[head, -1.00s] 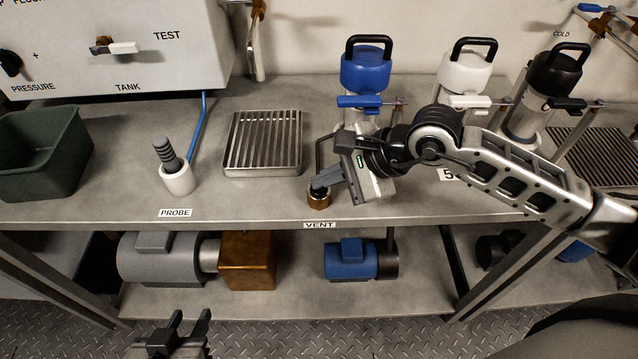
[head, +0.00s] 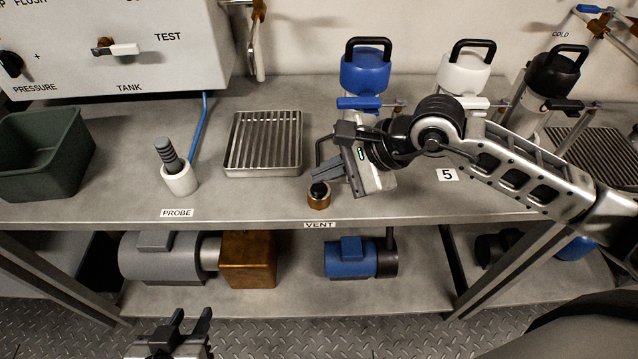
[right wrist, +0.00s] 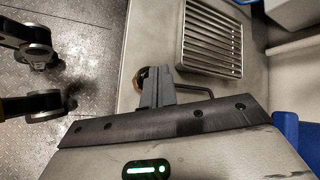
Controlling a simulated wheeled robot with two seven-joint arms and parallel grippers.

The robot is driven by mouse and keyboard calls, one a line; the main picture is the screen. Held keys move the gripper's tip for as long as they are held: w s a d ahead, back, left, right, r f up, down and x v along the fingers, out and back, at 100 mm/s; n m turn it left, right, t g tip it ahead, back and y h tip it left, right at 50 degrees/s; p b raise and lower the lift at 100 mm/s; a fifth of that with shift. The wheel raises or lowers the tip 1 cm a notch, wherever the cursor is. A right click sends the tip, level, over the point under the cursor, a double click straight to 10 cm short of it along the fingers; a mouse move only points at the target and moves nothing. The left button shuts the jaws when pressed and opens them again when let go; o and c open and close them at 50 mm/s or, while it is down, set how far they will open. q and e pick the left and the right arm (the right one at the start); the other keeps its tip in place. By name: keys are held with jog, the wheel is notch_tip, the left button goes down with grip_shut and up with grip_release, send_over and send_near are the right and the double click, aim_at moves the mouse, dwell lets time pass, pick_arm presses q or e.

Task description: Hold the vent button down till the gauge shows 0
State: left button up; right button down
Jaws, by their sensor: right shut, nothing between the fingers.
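The vent button is a dark cap in a brass collar (head: 319,199), at the bench's front edge above the VENT label (head: 320,225). The collar shows partly behind the fingers in the right wrist view (right wrist: 138,78). My right gripper (head: 319,176) is shut and empty, its fingertips just above and behind the button, which now shows its dark top; they look clear of it. My shut fingers also show in the right wrist view (right wrist: 155,88). My left gripper (head: 187,326) is open and empty, low in front of the bench. No gauge face is in view.
A probe in a white cup (head: 179,179) and a green bin (head: 45,160) stand further left. Blue, white and black-topped vessels stand behind my right arm.

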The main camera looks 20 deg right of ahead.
aim_at(326, 188)
notch_tip(326, 188, up, 4)
jog(key=shift+r+p, duration=0.1)
jog(key=shift+p, duration=1)
jog(key=shift+r, duration=0.45)
jog(key=shift+f, duration=0.1)
